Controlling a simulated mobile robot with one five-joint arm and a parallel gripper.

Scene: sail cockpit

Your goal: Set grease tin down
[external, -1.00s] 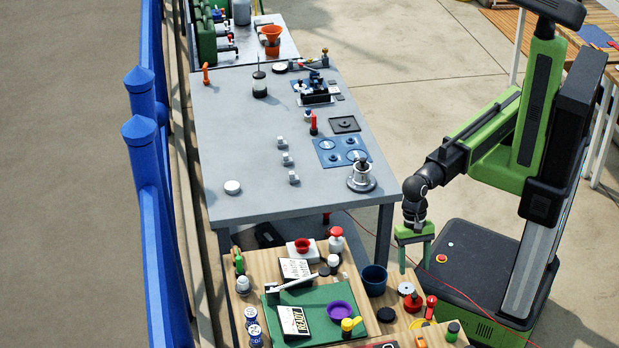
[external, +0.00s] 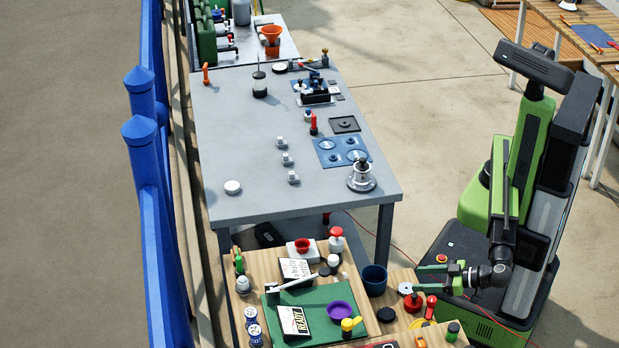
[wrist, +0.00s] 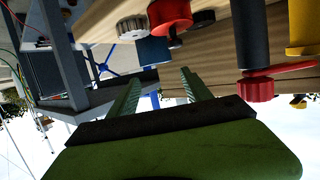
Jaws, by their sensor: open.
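My gripper (external: 430,279) is low beside the right edge of the wooden bench, with its green fingers apart and pointing left. The wrist view also shows the open gripper (wrist: 160,84) with nothing between its fingers. No item is clearly marked as the grease tin. A small round white tin-like thing (external: 232,187) stands alone on the grey table's near left part. A pale round disc (external: 405,288) lies on the bench close to the fingers. I cannot tell whether either is the grease tin.
A dark blue cup (external: 374,279) and a red-topped round item (external: 413,302) stand near my gripper. A green mat (external: 325,320) with a purple bowl (external: 340,311) lies left. A metal winch (external: 361,177) stands at the grey table's (external: 235,140) near right corner. The table's left middle is clear.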

